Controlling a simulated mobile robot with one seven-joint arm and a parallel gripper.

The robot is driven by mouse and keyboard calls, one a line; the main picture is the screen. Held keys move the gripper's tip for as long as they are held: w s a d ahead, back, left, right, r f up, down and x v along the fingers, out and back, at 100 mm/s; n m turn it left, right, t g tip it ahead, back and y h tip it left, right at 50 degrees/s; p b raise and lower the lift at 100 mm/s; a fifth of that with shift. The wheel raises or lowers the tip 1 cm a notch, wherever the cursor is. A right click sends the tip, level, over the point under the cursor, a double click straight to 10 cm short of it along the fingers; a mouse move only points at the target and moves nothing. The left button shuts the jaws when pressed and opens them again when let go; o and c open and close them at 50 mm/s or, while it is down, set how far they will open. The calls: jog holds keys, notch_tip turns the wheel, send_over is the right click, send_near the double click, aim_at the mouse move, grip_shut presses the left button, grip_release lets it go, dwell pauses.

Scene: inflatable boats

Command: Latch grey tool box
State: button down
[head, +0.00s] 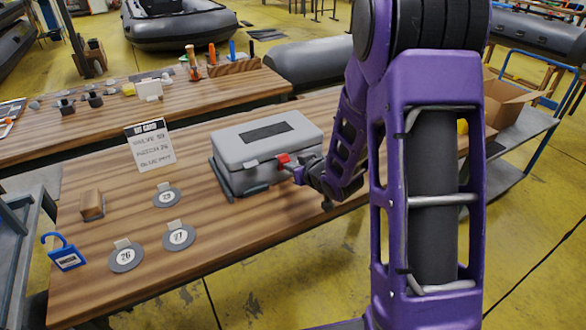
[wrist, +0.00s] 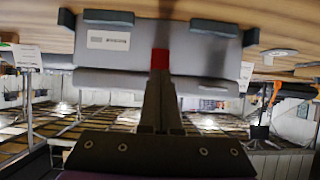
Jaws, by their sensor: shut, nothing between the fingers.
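The grey tool box (head: 232,151) sits on the wooden table with its lid down. A darker panel lies on the lid. A red latch (head: 284,159) is on its front side. My gripper (head: 295,172) is shut and empty at the front of the box, with its tips right at the red latch. In the wrist view, which looks upside down, the shut fingers (wrist: 160,78) point at the red latch (wrist: 160,59) on the grey box front (wrist: 205,55). I cannot tell whether the tips touch the latch or whether it is fastened.
A sign card (head: 149,146), a wooden block (head: 91,205), several numbered discs (head: 179,237) and a blue padlock-like tag (head: 65,254) are left of the box. A second bench (head: 110,118) with tools stands behind. A cart (head: 512,150) holds a cardboard box on the right.

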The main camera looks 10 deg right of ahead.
dwell(0.3)
jog(key=f+p+v, duration=0.1)
jog(key=p+v, duration=0.1)
jog(key=v, duration=0.6)
jog(key=shift+s, duration=0.45)
jog(key=shift+d+r, duration=0.1)
jog(key=shift+d, duration=0.05)
